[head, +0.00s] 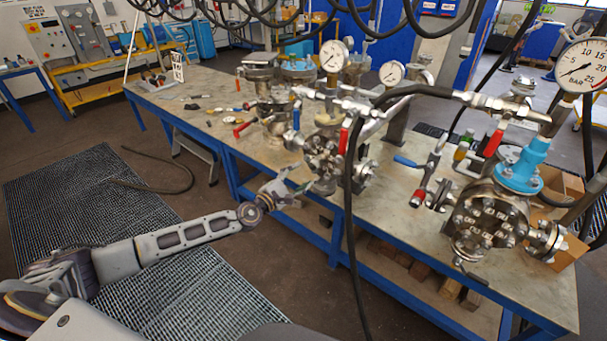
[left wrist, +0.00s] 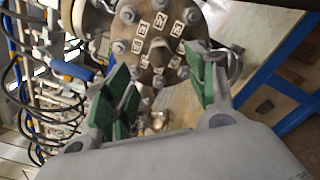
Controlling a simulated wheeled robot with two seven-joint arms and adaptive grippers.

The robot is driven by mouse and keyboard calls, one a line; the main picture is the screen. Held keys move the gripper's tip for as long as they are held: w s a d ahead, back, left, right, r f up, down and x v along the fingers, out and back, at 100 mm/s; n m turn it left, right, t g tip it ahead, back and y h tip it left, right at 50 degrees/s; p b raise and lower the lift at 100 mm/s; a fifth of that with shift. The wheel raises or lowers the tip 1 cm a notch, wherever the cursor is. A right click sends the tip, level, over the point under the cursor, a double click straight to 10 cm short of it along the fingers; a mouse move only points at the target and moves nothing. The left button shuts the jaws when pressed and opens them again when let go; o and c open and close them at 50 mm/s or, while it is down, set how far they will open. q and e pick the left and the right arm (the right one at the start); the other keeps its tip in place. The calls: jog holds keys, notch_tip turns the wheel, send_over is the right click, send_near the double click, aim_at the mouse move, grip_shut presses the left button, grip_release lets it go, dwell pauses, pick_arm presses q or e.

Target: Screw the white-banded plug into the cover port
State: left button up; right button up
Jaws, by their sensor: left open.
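My left gripper (head: 290,184) reaches from the left to just in front of the middle vessel's round bolted cover (head: 323,155). In the left wrist view its two green-padded fingers (left wrist: 160,88) are apart, with nothing gripped between them. The cover (left wrist: 143,75) shows just beyond the fingertips, with a ring of bolts and white number labels. A dark plug-like stub (left wrist: 159,56) stands at the cover's middle. I cannot make out a white band on it, nor whether it is seated in a port. My right gripper is out of view.
The blue-framed workbench (head: 400,240) carries several vessels, gauges and valves. A black hose (head: 348,200) hangs in front of the middle vessel. Another vessel with a blue neck (head: 490,215) stands at right. Small loose parts (head: 205,108) lie on the left of the bench.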

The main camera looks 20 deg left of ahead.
pick_arm(q)
jog(key=shift+v, duration=1.7)
